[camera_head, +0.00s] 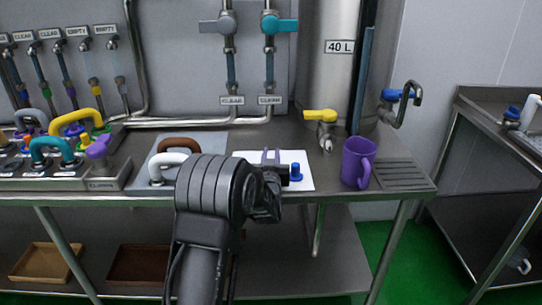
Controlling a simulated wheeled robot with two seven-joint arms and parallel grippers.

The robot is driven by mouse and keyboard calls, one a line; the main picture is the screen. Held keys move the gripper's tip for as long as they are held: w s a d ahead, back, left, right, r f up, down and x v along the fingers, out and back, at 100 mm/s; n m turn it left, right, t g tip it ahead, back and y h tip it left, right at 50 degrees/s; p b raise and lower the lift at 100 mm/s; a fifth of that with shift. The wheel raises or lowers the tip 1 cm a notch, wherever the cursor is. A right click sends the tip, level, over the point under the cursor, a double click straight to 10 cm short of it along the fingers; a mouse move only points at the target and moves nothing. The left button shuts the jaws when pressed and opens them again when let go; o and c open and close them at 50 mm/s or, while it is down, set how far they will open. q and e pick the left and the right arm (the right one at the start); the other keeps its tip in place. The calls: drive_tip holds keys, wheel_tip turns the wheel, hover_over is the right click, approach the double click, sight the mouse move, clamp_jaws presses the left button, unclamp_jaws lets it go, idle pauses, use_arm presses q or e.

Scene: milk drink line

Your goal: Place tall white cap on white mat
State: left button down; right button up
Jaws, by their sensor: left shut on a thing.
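The white mat (303,159) lies on the steel counter in the middle of the head view, partly covered by my left arm. A small blue cap (296,172) stands upright on its right part. My left gripper (271,163) is over the mat's front middle, just left of the blue cap. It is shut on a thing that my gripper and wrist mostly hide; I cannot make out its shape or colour. I cannot pick out a tall white cap. My right gripper is not in view.
A purple mug (357,163) stands right of the mat, beside a drain grille (401,174). Left of my arm, a grey board (200,137) carries white and brown handles. A tray (110,176) of coloured handles is further left. A yellow-handled tap (320,117) hangs behind the mat.

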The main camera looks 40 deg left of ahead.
use_arm(q)
drive_tip(key=shift+f, duration=0.1)
drive_tip(key=c, duration=1.2)
unclamp_jaws()
drive_tip(key=shift+c, duration=0.2)
drive_tip(key=shift+r, duration=0.2)
drive_tip(key=v, duration=1.2)
drive_tip(key=shift+f+b, duration=0.1)
drive_tip(key=shift+b, duration=0.3)
